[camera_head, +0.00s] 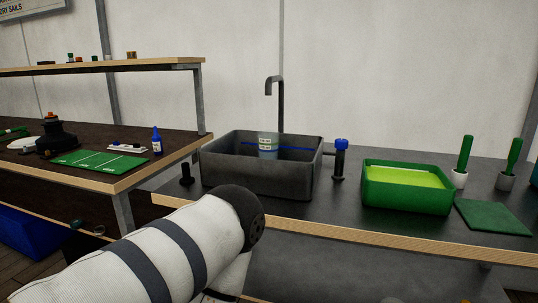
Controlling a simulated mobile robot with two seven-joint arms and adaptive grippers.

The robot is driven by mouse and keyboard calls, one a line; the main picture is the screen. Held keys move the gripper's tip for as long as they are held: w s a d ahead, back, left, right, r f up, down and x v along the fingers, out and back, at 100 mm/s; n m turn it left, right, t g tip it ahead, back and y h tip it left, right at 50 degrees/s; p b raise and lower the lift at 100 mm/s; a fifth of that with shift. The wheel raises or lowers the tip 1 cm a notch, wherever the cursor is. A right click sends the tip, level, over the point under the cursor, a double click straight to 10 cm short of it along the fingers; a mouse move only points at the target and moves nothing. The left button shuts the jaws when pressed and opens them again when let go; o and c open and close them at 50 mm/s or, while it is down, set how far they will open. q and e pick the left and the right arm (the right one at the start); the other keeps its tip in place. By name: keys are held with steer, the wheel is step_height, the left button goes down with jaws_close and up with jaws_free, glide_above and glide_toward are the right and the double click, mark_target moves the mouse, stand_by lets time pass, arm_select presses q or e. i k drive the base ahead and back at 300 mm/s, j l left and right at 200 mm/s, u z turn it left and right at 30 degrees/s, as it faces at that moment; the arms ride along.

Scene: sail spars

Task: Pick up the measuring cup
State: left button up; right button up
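A small, pale, see-through cup (268,141) with a label, which looks like the measuring cup, shows inside the dark grey sink basin (255,181) in the middle of the head view. A thin blue strip (293,150) crosses at the cup's height; I cannot tell whether it touches the cup. The cup's lower part is hidden by the basin's front wall. One of my white arms with dark bands reaches in from the bottom left, its dark joint in front of the bench below the basin. Neither of my grippers is in view.
A tap (273,95) rises behind the basin. A blue-topped dark bottle (340,160) and a green tray (406,199) stand to the right. A short black post (186,174) stands at left. A cluttered wooden-edged table (125,182) fills the left.

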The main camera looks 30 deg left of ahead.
mark_target(268, 140)
steer(key=j+z, duration=0.15)
steer(key=j, duration=0.4)
steer(key=k+j+z, duration=0.2)
steer(key=j, duration=0.35)
steer(key=j+z, duration=0.15)
steer(key=j, duration=0.4)
steer(key=k+j+z, duration=0.2)
steer(key=j, duration=0.3)
steer(key=k+j+z, duration=0.15)
steer(key=j, duration=0.35)
steer(key=k+j+z, duration=0.2)
steer(key=j, duration=0.3)
steer(key=k+j+z, duration=0.15)
steer(key=j, duration=0.3)
steer(key=k+j+z, duration=0.2)
steer(key=k+j, duration=0.1)
steer(key=j, duration=0.1)
